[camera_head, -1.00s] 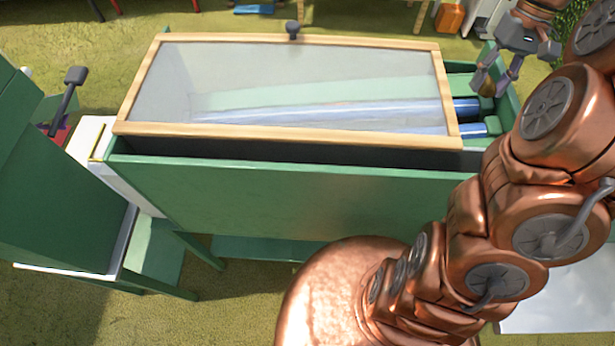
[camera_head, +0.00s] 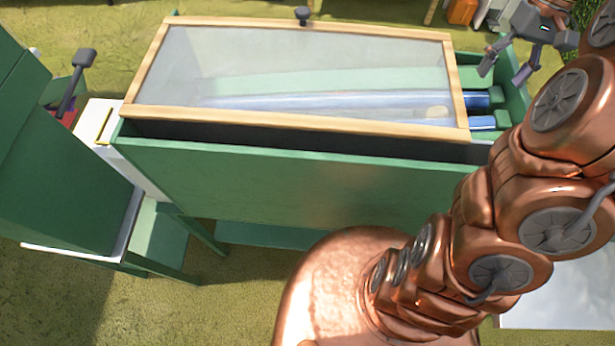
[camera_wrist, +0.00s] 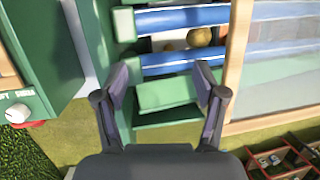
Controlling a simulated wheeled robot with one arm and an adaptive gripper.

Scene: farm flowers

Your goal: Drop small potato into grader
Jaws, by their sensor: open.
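The grader (camera_head: 300,185) is a long green machine with blue rollers (camera_head: 480,101) and a glazed, wood-framed lid (camera_head: 290,118). My gripper (camera_head: 505,73) is open and empty above the grader's uncovered right end. Its spread fingers (camera_wrist: 163,85) are apart from the potatoes.
A green machine with a dark lever (camera_head: 75,75) stands at the left. In the wrist view, a green panel with a white knob (camera_wrist: 14,113) is at the left and a dark compartmented crate (camera_wrist: 285,158) at the lower right. Grass shows around the grader.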

